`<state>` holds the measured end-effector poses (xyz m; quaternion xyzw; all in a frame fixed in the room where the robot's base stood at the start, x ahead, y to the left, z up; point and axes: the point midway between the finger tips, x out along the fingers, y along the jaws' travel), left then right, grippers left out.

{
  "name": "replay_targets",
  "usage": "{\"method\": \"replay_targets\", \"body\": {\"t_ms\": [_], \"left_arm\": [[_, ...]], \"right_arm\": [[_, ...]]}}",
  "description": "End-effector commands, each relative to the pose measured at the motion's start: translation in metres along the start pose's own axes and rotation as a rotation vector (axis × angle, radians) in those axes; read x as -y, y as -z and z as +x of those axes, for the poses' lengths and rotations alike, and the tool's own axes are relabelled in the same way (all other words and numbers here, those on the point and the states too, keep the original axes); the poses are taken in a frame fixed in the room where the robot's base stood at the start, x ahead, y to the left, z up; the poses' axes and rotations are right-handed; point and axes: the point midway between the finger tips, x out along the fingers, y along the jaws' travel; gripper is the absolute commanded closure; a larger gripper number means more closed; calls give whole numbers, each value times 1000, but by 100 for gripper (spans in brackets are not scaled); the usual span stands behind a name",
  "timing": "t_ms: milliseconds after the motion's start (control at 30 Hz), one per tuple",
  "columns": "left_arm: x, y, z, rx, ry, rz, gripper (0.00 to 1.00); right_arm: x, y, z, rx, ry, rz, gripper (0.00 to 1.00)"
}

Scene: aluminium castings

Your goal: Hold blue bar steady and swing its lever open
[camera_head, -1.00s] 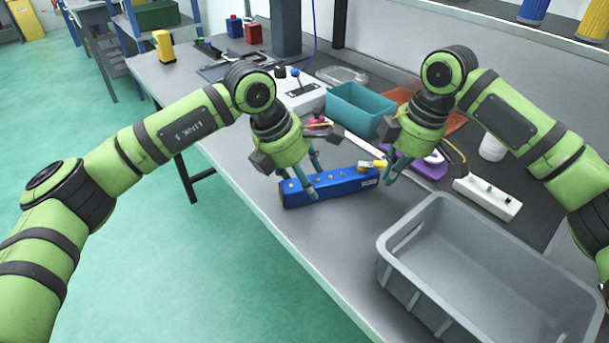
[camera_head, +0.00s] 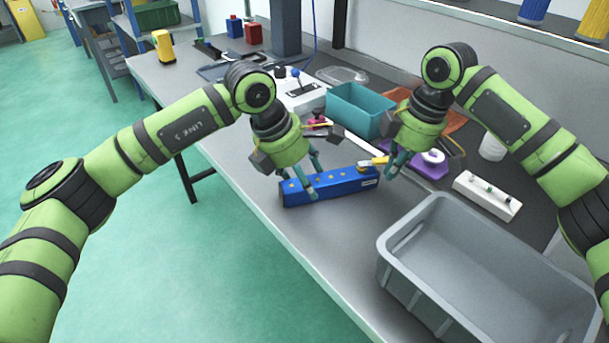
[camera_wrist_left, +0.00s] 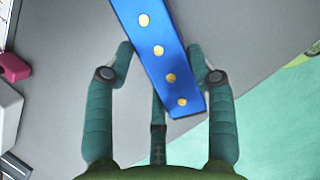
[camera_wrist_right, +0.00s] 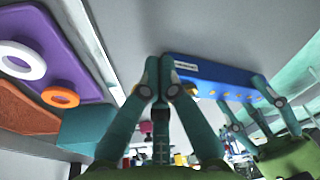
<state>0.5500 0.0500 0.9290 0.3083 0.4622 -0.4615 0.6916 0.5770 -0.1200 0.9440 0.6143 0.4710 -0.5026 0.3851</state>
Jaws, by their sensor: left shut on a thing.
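The blue bar (camera_head: 335,187) lies near the table's front edge, with a row of yellow round studs; it also shows in the left wrist view (camera_wrist_left: 163,55) and the right wrist view (camera_wrist_right: 215,78). Its yellow lever (camera_head: 373,161) sits at the bar's right end in the head view. My left gripper (camera_head: 315,179) is shut on the bar, with fingers on both sides of it. My right gripper (camera_head: 395,168) is just right of the lever; its fingertips (camera_wrist_right: 165,75) are together, with nothing visible between them. Whether it touches the lever is unclear.
A large grey crate (camera_head: 397,240) stands at front right. Behind are a teal bin (camera_head: 352,112), a purple tray (camera_head: 430,170) with rings, and a white strip with pegs (camera_head: 487,197).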

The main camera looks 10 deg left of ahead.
Motion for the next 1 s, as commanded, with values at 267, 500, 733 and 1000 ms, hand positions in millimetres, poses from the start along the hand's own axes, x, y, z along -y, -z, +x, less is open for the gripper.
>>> {"method": "replay_targets", "body": {"t_ms": [267,500,733,1000], "left_arm": [[0,-1,-1,2,0,2,81],[0,-1,-1,2,0,1,81],[0,-1,-1,2,0,1,81],[0,-1,-1,2,0,1,81]], "right_arm": [[0,2,-9,-3,-2,0,100],[3,4,-23,-2,-1,-1,100],[6,6,-36,-2,-1,-1,100],[8,9,-52,-1,0,0,100]]}}
